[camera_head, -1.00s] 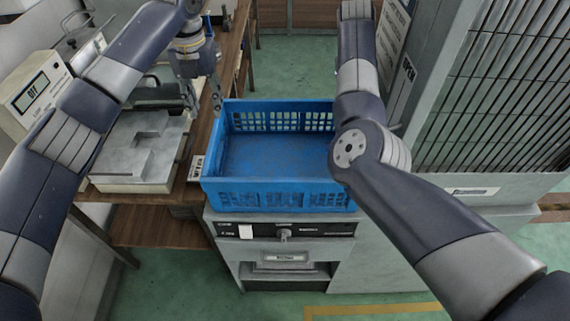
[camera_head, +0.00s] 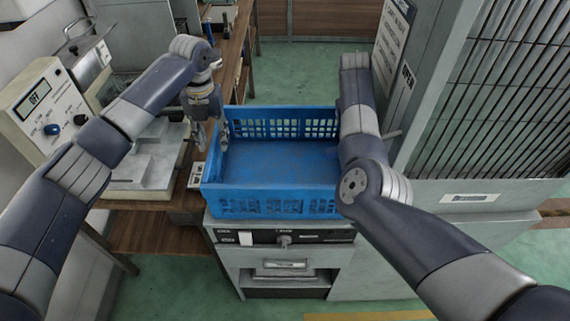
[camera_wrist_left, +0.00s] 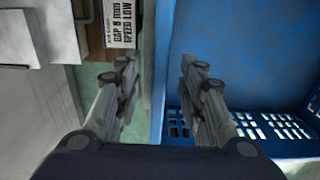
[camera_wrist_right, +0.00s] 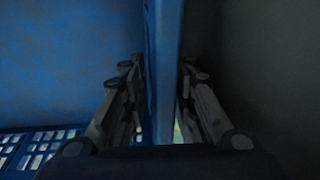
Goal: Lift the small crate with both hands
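The small blue crate (camera_head: 262,200) sits on a grey cabinet and is empty. My left gripper (camera_head: 212,146) is at the crate's left wall, pointing down. In the left wrist view its open fingers (camera_wrist_left: 160,85) stand either side of the wall edge (camera_wrist_left: 160,80), with gaps to it. In the right wrist view my right gripper (camera_wrist_right: 160,85) is open, with a finger on each side of the crate's right wall (camera_wrist_right: 163,60). In the head view my right arm hides that gripper and much of the right wall.
The grey cabinet (camera_head: 345,270) carries the crate. A wooden table (camera_head: 160,230) with a scale-like device (camera_head: 35,105) stands at the left. A tall grey unit with a barred front (camera_head: 500,90) stands close on the right. Green floor lies behind.

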